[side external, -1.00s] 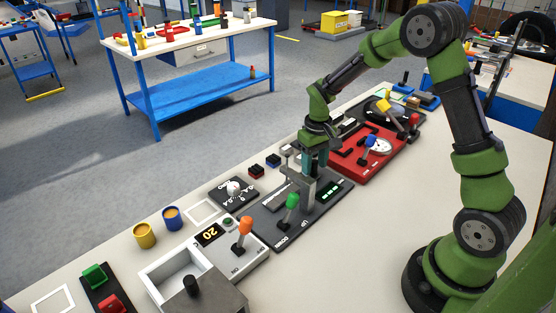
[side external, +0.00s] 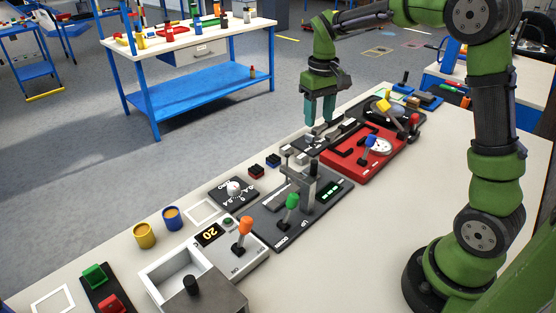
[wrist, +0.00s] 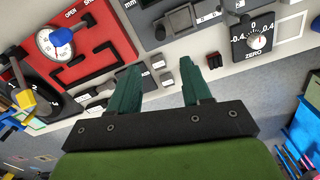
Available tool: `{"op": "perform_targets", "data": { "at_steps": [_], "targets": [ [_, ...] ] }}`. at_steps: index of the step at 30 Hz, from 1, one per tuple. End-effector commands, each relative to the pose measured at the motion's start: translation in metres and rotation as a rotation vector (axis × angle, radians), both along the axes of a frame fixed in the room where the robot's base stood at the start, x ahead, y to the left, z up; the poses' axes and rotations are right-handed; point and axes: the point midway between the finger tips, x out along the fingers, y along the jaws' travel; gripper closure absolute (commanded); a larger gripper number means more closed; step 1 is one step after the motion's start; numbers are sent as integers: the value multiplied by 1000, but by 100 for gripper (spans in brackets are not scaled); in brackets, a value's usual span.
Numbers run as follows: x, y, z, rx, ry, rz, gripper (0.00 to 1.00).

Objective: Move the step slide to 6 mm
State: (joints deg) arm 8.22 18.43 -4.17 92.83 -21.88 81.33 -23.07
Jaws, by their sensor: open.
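The dark jack panel (side external: 268,235) carries an upright grey post (side external: 313,180), a green lever (side external: 292,202) and a green-lit readout (side external: 330,191). Behind it is a low dark unit with pale bars (side external: 318,131). I cannot tell which part is the step slide, and no 6 mm mark is readable. My gripper (side external: 320,118) is open and empty, pointing down above the low unit and apart from the post. In the wrist view its teal fingers (wrist: 160,92) are spread, with pale table and small dark blocks (wrist: 158,62) showing between them.
A red panel (side external: 345,160) with a blue-knobbed lever stands right of the jack panel. A black dial panel (side external: 233,197) and a white box (side external: 170,275) are to its left.

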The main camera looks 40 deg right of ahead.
Motion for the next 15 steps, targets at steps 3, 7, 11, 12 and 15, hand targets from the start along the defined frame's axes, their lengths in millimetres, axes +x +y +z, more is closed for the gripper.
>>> {"op": "perform_targets", "data": {
  "at_steps": [3,7,11,12,15],
  "targets": [
    [0,0,12,1,0,0,52],
    [0,0,18,0,1,0,52],
    [0,0,18,0,1,-1,52],
    [0,0,18,0,1,0,52],
    [0,0,18,0,1,0,52]
  ]
}}
